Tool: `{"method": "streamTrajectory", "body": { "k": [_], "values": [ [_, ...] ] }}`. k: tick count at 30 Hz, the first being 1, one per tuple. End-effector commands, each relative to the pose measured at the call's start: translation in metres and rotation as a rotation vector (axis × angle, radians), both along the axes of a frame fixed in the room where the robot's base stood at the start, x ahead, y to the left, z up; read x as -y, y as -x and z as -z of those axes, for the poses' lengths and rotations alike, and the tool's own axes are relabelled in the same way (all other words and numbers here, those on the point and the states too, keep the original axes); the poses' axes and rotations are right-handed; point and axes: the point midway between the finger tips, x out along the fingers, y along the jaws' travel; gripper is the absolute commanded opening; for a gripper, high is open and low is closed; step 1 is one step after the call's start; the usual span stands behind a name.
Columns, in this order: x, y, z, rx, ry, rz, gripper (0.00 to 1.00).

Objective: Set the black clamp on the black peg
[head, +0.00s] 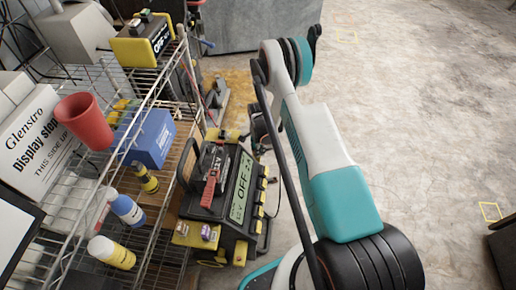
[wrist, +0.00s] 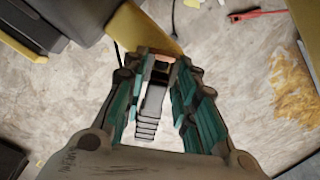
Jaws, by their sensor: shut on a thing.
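My gripper (head: 262,130) hangs beside the yellow-and-black charger (head: 242,188), at its far side in the head view. In the wrist view my gripper (wrist: 160,72) has its teal fingers closed around the black clamp (wrist: 152,104). The clamp has a ribbed handle and a copper-coloured jaw end between the fingertips. The clamp is too small and covered to make out in the head view. The black peg cannot be told apart for certain.
A wire shelf (head: 165,80) stands left of the charger, holding a red cup (head: 84,120), a blue bin (head: 150,138), bottles and another yellow charger (head: 143,42). A red piece with a cable (wrist: 256,15) shows in the wrist view.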

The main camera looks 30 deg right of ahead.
Motion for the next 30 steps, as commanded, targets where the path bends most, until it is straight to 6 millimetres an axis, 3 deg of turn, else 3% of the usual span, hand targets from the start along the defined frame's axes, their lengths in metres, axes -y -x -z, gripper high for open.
{"method": "streamTrajectory", "body": {
  "k": [17,18,21,30],
  "values": [
    [0.000,0.000,0.011,0.000,0.000,0.000,0.00],
    [0.000,0.000,0.012,0.000,0.000,0.000,0.31],
    [0.000,0.000,0.012,0.000,0.000,0.000,0.50],
    [0.000,0.000,0.011,0.000,0.000,0.000,0.50]
  ]
}}
